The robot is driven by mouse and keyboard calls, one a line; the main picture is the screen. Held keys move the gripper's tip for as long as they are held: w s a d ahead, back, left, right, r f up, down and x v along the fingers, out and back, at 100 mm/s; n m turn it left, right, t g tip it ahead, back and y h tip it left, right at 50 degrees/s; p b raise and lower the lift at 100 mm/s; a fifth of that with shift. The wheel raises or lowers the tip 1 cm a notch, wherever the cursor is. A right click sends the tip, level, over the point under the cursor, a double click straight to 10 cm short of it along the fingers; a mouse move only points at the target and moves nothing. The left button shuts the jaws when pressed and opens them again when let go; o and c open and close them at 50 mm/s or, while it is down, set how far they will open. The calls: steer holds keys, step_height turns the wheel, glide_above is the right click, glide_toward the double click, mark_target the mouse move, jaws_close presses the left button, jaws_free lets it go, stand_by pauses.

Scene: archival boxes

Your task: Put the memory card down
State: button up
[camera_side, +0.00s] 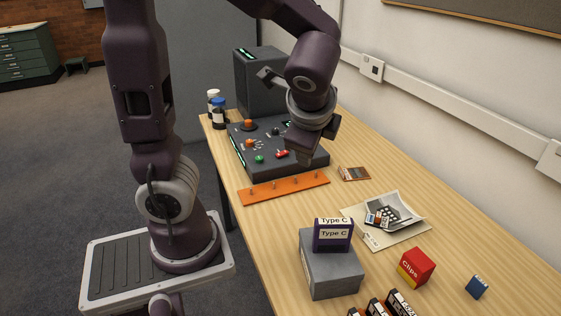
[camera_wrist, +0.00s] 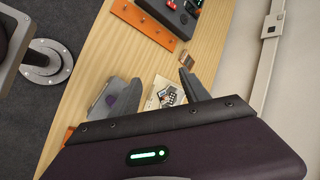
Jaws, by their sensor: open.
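A small blue notched block (camera_side: 477,287), which looks like the memory card, is on the table at the lower right of the side view, apart from my gripper. My gripper (camera_side: 312,150) hangs above the table by the dark control panel, far from that block. In the wrist view my open gripper (camera_wrist: 160,76) shows nothing held between its fingers. I cannot make out the blue block in the wrist view.
A grey box (camera_side: 332,272) bears a purple Type C case (camera_side: 333,235). Papers (camera_side: 385,220), a red Clips box (camera_side: 416,267) and a brown card (camera_side: 353,173) lie near it. An orange peg strip (camera_side: 284,188) fronts the control panel (camera_side: 278,148). Black cases are at the bottom edge.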

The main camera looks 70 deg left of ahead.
steer(key=s+d+r+n+t+h, duration=0.1)
steer(key=s+d+r+n+h, duration=0.2)
steer(key=s+d+n+h, duration=0.3)
steer(key=s+d+n, duration=0.2)
steer(key=s+n, duration=0.1)
steer(key=s, duration=0.2)
steer(key=shift+s+d+r+t+h, duration=0.15)
steer(key=shift+s+r+t+h, duration=0.15)
steer(key=shift+s, duration=0.1)
